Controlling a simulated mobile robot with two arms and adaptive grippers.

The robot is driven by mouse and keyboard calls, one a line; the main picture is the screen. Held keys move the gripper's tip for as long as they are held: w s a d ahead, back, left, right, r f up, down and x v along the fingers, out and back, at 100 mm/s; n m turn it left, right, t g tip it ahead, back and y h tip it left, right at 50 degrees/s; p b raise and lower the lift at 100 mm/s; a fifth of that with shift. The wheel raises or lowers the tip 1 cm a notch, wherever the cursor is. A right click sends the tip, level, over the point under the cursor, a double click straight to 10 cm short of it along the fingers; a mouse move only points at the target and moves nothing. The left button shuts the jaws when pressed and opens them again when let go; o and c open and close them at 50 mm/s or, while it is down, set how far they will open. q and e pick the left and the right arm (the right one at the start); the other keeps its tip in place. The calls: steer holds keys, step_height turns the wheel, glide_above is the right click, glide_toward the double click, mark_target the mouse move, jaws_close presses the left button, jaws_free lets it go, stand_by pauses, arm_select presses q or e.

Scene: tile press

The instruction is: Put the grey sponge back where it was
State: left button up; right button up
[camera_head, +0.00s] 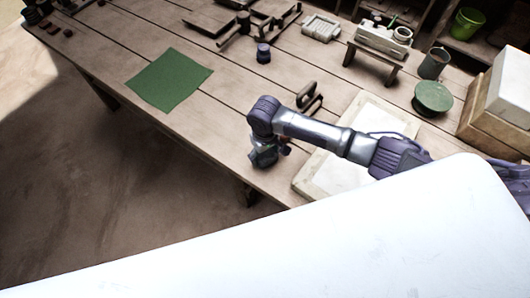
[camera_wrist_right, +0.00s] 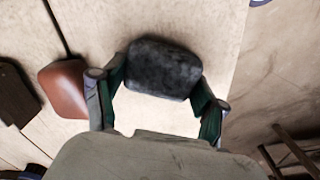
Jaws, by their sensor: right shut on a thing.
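My right gripper (camera_head: 264,158) is over the front edge of the wooden table, just left of the pale slab. In the right wrist view, its fingers (camera_wrist_right: 161,88) are closed on the two ends of a dark grey, rounded sponge (camera_wrist_right: 165,68). The sponge is seen against the pale surface behind it; I cannot tell whether it touches that surface. In the head view the sponge is not clear, hidden by the gripper and wrist. My left gripper is not in view.
A pale slab (camera_head: 316,184) lies under my right arm. A green cloth (camera_head: 169,79) lies to the left, a dark handled tool (camera_head: 310,100) behind the gripper. A green round object (camera_head: 433,97) and boxes (camera_head: 505,85) stand right. A reddish-brown piece (camera_wrist_right: 63,88) is beside the gripper. Table between cloth and gripper is clear.

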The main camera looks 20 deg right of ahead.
mark_target(265, 154)
steer(key=shift+f, duration=0.2)
steer(key=o, duration=1.1)
step_height(265, 154, up, 12)
steer(key=shift+r, duration=0.2)
stand_by(0.3)
